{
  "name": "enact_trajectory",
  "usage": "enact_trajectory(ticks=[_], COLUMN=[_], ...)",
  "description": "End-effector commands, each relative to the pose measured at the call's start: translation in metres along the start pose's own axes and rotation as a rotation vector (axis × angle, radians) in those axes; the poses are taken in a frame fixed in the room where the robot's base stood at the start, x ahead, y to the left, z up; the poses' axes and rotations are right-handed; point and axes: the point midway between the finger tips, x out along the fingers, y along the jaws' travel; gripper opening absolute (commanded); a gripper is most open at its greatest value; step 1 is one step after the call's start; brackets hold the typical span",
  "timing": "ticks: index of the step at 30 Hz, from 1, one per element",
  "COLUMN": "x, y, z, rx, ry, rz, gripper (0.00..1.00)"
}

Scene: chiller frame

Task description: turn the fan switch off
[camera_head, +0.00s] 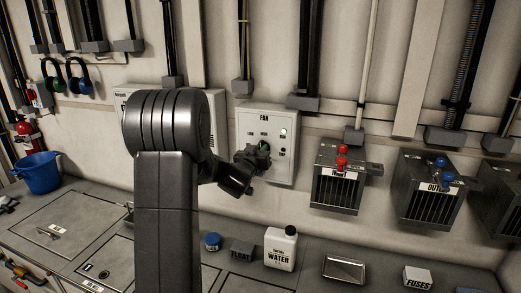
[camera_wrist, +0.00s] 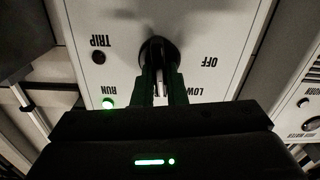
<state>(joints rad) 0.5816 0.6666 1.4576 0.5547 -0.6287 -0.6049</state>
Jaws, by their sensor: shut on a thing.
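The fan panel (camera_head: 283,170) is a pale wall box marked FAN in the head view. My gripper (camera_head: 258,152) is in front of its middle and hides most of the switch. In the wrist view the panel (camera_wrist: 235,40) appears upside down. The dark round fan switch (camera_wrist: 158,50) is at the fingertips, and my gripper (camera_wrist: 160,68) is shut on it. OFF and LOW are printed to its right in this view. The green RUN lamp (camera_wrist: 108,103) is lit, and the TRIP lamp (camera_wrist: 98,57) is dark. I cannot tell where the switch points.
Vented boxes with red knobs (camera_head: 341,160) and blue knobs (camera_head: 440,172) are on the wall to the right. On the bench below stand a white water bottle (camera_head: 281,249), a blue-lidded jar (camera_head: 212,242) and a metal tray (camera_head: 344,270). A blue bucket (camera_head: 40,174) stands left.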

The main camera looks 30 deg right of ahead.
Motion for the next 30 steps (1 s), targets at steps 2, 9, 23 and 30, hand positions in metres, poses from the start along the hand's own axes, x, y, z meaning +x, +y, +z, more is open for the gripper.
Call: enact_trajectory(ticks=[2,9,23,30], x=[-0.0001,-0.0001,0.0,-0.0001], y=[-0.0003,-0.0022,-0.0052,-0.0066], z=[-0.0015,-0.0009,0.0008,0.002], rx=[-0.06,-0.283,-0.719,-0.947], ry=[-0.001,-0.002,-0.001,-0.001], rz=[0.0,-0.001,-0.001,-0.001], gripper=[0.0,0.0,0.0,0.0])
